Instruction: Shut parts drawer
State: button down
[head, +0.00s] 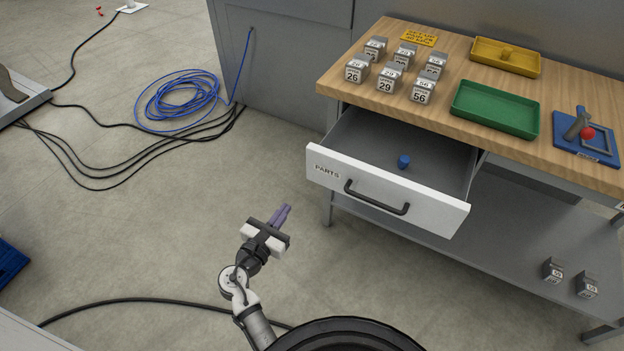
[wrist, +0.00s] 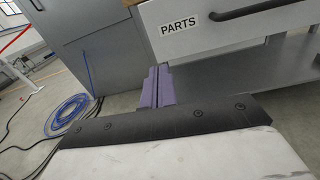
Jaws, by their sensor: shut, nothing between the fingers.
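The parts drawer (head: 385,188) is pulled out from under the wooden bench top, with a white front, a PARTS label and a black bar handle (head: 376,199). A small blue cylinder (head: 403,161) lies inside it. In the wrist view the drawer front (wrist: 195,25) is at the top, with its handle (wrist: 255,9) at the upper right, partly cut off. My gripper (head: 285,210) is left of and in front of the drawer, apart from it. Its purple fingers, also in the wrist view (wrist: 156,86), are shut and empty, pointing toward the bench side.
The bench top (head: 465,50) holds numbered blocks, a green tray (head: 495,109), a yellow tray (head: 506,57) and a blue fixture (head: 586,138). A lower shelf (head: 520,235) carries two blocks. Blue cable (head: 180,100) and black cables lie on the floor at left. Floor around my gripper is clear.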

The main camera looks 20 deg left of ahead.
jog(key=d, duration=0.1)
jog(key=p, duration=0.3)
send_near(318, 172)
jog(key=shift+h, duration=0.3)
jog(key=x, duration=0.5)
jog(key=shift+w+a, duration=0.15)
jog(key=shift+w, duration=0.25)
jog(key=shift+w+f, duration=0.1)
jog(key=shift+w, duration=0.45)
